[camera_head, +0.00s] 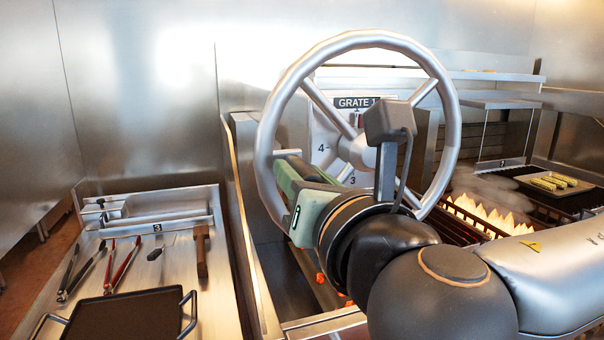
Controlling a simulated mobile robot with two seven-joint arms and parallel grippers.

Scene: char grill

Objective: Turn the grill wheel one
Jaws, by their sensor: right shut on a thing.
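The grill wheel (447,110) is a large silver ring with spokes. It stands upright in the middle of the head view, in front of a white dial plate marked GRATE 1 (350,102) with the numbers 3 and 4 showing. My right gripper (276,160), with a green body, reaches up from the lower right and is shut on the left side of the wheel's rim. Its fingertips are partly hidden by the rim. My right arm covers the lower right of the wheel and part of the dial. My left gripper is not in view.
Flames (490,214) and a tray with green food (549,181) are to the right. On the left, a steel counter holds red-handled tongs (122,264), a brown-handled tool (201,250) and a dark griddle pan (125,317). Steel walls stand behind.

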